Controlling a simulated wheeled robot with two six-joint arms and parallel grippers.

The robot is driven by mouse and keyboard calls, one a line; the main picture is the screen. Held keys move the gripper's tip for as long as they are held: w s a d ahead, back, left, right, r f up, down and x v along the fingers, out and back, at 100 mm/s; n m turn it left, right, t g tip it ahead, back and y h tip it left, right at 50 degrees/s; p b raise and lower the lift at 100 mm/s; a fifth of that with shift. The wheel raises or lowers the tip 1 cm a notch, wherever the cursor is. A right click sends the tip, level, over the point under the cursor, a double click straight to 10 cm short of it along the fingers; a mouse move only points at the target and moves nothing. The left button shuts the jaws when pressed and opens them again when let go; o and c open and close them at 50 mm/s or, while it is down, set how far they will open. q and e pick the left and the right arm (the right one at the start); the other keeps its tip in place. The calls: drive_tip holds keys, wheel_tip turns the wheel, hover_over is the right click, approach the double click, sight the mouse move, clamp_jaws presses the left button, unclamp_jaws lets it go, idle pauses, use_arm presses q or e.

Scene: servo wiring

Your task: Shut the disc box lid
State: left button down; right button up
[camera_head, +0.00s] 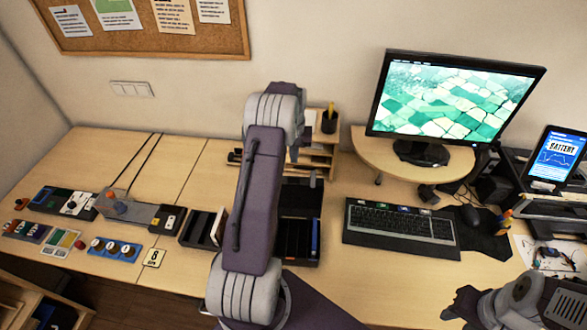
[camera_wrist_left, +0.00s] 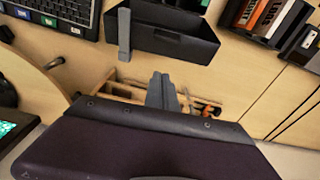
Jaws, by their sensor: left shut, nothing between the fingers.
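The black disc box (camera_head: 297,240) stands on the desk behind my left arm, partly hidden by it. Its lid (camera_head: 300,198) stands raised at the back of the box, with a grey tab (camera_head: 312,178) at its right end. In the left wrist view the lid (camera_wrist_left: 175,42) shows at the top, with the grey tab (camera_wrist_left: 124,35) at its left end. My left gripper (camera_wrist_left: 163,92) is shut and empty, apart from the lid; it shows small under the wrist in the head view (camera_head: 293,154). My right gripper (camera_head: 462,304) is at the lower right, far from the box.
A keyboard (camera_head: 400,226) lies right of the box, with a monitor (camera_head: 452,100) behind it. A dark tray (camera_head: 202,229) stands close left of the box. A wooden organiser (camera_head: 318,150) stands behind the box. Switch boxes (camera_head: 118,248) cover the left desk.

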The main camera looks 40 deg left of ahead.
use_arm(q)
drive_tip(key=f+p, duration=0.1)
drive_tip(key=s+d+f, duration=0.1)
drive_tip(key=s+f+p, duration=0.1)
drive_tip(key=shift+s+d+f+p, duration=0.1)
drive_tip(key=shift+d+p, duration=0.15)
drive_tip(key=shift+p, duration=0.05)
drive_tip(key=shift+s+d, duration=0.3)
drive_tip(key=shift+s, duration=0.15)
drive_tip(key=shift+w, duration=0.1)
